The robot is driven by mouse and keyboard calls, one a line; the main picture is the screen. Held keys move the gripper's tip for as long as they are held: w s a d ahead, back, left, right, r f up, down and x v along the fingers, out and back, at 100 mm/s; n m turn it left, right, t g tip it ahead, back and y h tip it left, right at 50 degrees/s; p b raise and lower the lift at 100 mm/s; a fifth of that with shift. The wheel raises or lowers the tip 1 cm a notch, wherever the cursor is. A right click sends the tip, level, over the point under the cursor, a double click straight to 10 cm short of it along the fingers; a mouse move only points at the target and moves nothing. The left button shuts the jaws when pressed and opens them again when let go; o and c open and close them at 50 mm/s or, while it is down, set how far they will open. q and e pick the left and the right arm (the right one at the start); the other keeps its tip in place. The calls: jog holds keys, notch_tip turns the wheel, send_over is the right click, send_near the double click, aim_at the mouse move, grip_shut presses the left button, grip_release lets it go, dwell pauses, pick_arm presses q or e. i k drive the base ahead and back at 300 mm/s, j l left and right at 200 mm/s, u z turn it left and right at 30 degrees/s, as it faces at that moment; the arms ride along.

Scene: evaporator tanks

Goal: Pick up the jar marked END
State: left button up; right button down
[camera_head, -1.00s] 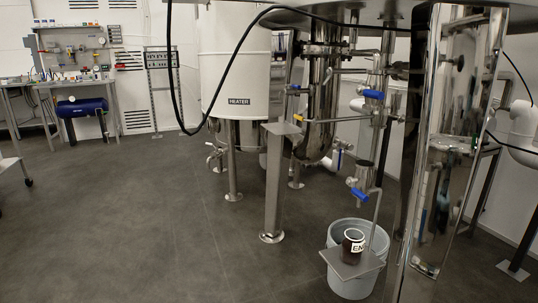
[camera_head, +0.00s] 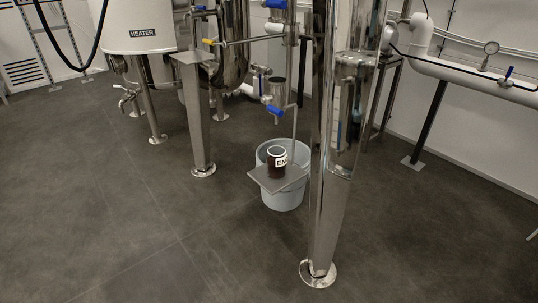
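A small dark brown jar (camera_head: 276,168) with a white rim and a white label stands upright on a flat grey plate (camera_head: 265,184). The visible part of the label reads "EN"; the rest is turned away to the right. The plate lies across the top of a pale grey bucket (camera_head: 283,202) on the floor, just left of a polished metal leg. Neither of my grippers shows in the head view.
The shiny leg (camera_head: 325,200) with a round foot (camera_head: 318,274) stands close to the right of the bucket. A square metal post (camera_head: 197,120) stands to its left. Blue-handled valves (camera_head: 274,110) and a thin pipe hang above it. The floor (camera_head: 190,235) in front is clear.

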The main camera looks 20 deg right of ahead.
aim_at(277, 156)
jog(key=z, duration=0.25)
jog(key=i+j+z, duration=0.15)
jog(key=j+z, duration=0.15)
jog(key=i+j+z, duration=0.25)
jog(key=j+z, duration=0.3)
jog(key=j, duration=0.1)
